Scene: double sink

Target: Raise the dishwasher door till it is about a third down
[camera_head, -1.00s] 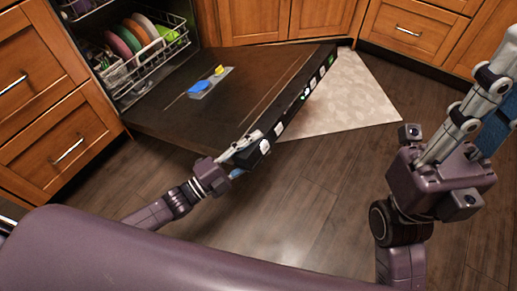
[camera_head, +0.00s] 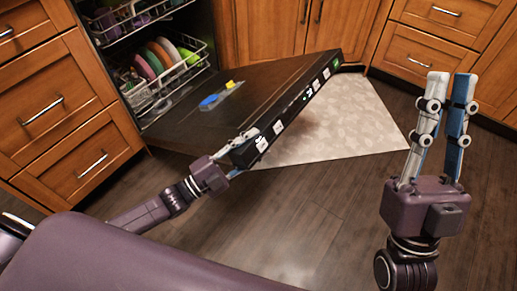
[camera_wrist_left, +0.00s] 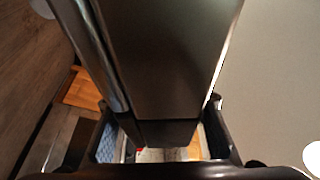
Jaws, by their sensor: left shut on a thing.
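The dishwasher door (camera_head: 275,85) is folded far down, with its inner face up and its free edge, lined with a control strip, tilted a little above the floor. My left gripper (camera_head: 240,150) is shut on the near corner of that free edge. In the left wrist view the dark door (camera_wrist_left: 165,60) runs between the two fingers of my left gripper (camera_wrist_left: 160,140).
The lower rack (camera_head: 160,90) with coloured plates sits inside the dishwasher, behind the door. A blue and yellow dispenser (camera_head: 212,100) is on the door's inner face. A pale rug (camera_head: 350,125) lies beyond it. Wooden cabinets (camera_head: 300,30) line the back; dark floor is clear in front.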

